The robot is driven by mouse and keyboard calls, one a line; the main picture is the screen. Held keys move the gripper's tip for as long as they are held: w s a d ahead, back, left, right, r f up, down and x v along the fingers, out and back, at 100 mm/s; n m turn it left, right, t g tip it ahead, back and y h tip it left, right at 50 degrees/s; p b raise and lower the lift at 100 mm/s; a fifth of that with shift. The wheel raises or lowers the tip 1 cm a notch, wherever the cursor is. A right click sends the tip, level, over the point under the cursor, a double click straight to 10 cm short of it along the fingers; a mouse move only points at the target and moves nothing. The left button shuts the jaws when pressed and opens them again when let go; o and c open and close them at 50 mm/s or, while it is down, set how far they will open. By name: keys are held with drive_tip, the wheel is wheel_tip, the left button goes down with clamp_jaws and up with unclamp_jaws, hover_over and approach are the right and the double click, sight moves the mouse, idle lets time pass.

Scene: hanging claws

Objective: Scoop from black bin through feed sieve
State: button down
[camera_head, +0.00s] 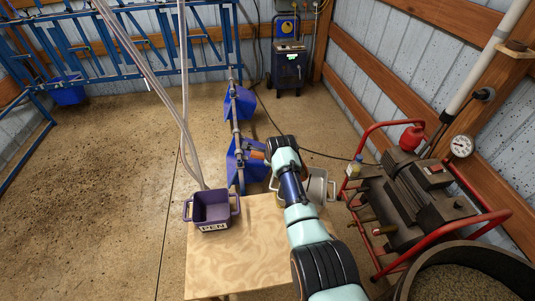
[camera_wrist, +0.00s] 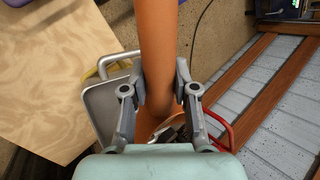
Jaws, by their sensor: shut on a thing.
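My gripper (camera_wrist: 167,85) is shut on an orange tool (camera_wrist: 158,40), probably a scoop, whose long smooth part runs up between the fingers in the wrist view. In the head view my gripper (camera_head: 268,153) is out past the table's far edge, with only a small bit of orange (camera_head: 257,155) showing. Whether the tool holds feed cannot be told. The black bin (camera_head: 404,287) stands at the lower right, well away from my gripper, with grainy feed inside. A grey tray-like container (camera_head: 325,188), perhaps the sieve, is partly behind my arm; it also shows in the wrist view (camera_wrist: 101,106).
A purple bin (camera_head: 211,208) marked PEN sits on the wooden table (camera_head: 245,250), under hanging hoses. A red-framed compressor (camera_head: 420,195) stands right of my arm.

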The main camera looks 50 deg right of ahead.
drive_tip(key=shift+s+d+r+m+t+y+p, duration=0.2)
drive_tip(key=shift+s+d+r+t+p, duration=0.1)
drive_tip(key=shift+s+r+t+p, duration=0.4)
drive_tip(key=shift+s+d+r+m+t+y+p, duration=0.1)
drive_tip(key=shift+d+r+t+y+p, duration=0.25)
drive_tip(key=shift+p, duration=0.55)
drive_tip(key=shift+s+d+r+m+t+p, duration=0.3)
drive_tip(key=shift+s+d+r+t+p, duration=0.15)
drive_tip(key=shift+s+r, duration=0.2)
drive_tip(key=s+d+r+m+t+y+b, duration=0.2)
drive_tip(key=s+d+r+t+b, duration=0.1)
drive_tip(key=s+d+t, duration=0.1)
drive_tip(key=shift+s+d+r+t, duration=0.35)
drive_tip(key=shift+s+t, duration=0.15)
drive_tip(key=shift+s, duration=0.85)
drive_tip(key=shift+y, duration=0.25)
drive_tip(key=shift+s+d+m+t+y+b, duration=0.2)
drive_tip(key=shift+s+d+m+t+b, duration=0.3)
drive_tip(key=shift+s+b, duration=0.55)
drive_tip(key=shift+s+d+m+t+y+b, duration=0.25)
drive_tip(key=shift+s+d+t+b, duration=0.4)
drive_tip(key=shift+b, duration=0.75)
